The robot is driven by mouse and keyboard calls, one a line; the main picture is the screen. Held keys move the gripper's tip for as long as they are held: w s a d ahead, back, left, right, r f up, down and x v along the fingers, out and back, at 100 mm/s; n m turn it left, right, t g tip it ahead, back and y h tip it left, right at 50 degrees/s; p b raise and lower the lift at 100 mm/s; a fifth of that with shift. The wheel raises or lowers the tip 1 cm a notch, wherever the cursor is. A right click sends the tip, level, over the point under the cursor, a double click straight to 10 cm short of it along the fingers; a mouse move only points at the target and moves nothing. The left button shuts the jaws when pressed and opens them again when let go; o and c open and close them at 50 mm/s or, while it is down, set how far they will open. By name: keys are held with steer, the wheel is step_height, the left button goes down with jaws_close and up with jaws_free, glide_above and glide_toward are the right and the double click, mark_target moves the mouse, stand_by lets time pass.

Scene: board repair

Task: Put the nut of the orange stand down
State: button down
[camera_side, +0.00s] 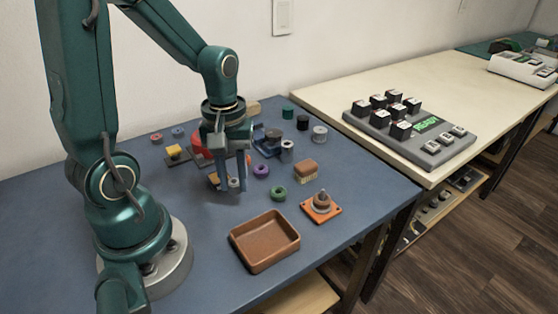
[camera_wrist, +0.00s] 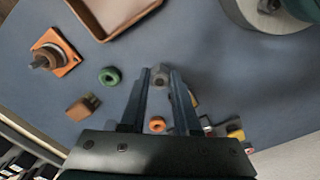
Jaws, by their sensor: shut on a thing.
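The orange stand (camera_side: 334,209) is a square orange plate with a grey post and a brown ring around it, near the table's right edge. It also shows at the upper left in the wrist view (camera_wrist: 66,65). My gripper (camera_side: 233,187) points down, left of the stand, with its fingertips low over the blue table. In the wrist view my gripper (camera_wrist: 160,73) is shut on a small grey nut (camera_wrist: 160,76) between the fingertips. In the side view the fingers mostly hide the nut. I cannot tell whether it touches the table.
A brown tray (camera_side: 264,257) lies in front. A green ring (camera_side: 279,193), a purple ring (camera_side: 261,170) and a brush (camera_side: 306,169) lie between my gripper and the stand. Several small parts crowd the table behind the gripper. Bare blue table lies in front of it.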

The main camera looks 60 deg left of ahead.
mark_target(237, 206)
steer(key=shift+f, duration=2)
steer(key=shift+f, duration=0.1)
steer(key=c, duration=0.6)
jaws_free()
steer(key=shift+c, duration=0.2)
step_height(237, 206, up, 11)
steer(key=s+d+r+m+t, duration=0.2)
steer(key=d+r+m+t, duration=0.2)
steer(key=d+m, duration=0.3)
steer(key=shift+s+d+m+t, duration=0.35)
steer(key=shift+m+t, duration=0.45)
steer(key=shift+m, duration=1.1)
